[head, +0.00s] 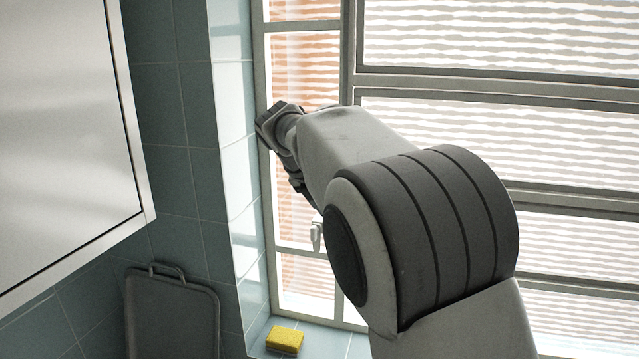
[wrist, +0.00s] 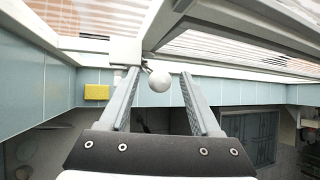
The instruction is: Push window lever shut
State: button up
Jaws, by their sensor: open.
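The window lever (head: 317,237) is a small pale handle on the narrow left window panel in the head view, just below my gripper (head: 306,196). In the wrist view, the lever's round white knob (wrist: 159,81) shows between the two fingers of my gripper (wrist: 158,75), near their tips. My fingers are spread apart, and I cannot tell whether either touches the knob. A pale block-like mount (wrist: 125,50) shows by the window frame behind the knob. My arm hides part of the window and most of the gripper in the head view.
A yellow sponge (head: 285,339) lies on the sill at the lower left; it also shows in the wrist view (wrist: 97,92). A tiled wall (head: 232,130) stands close left of the window. A cabinet (head: 65,130) and a grey board (head: 172,315) are further left.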

jog(key=v, duration=1.6)
jog(key=shift+r, duration=0.3)
jog(key=shift+s, duration=0.1)
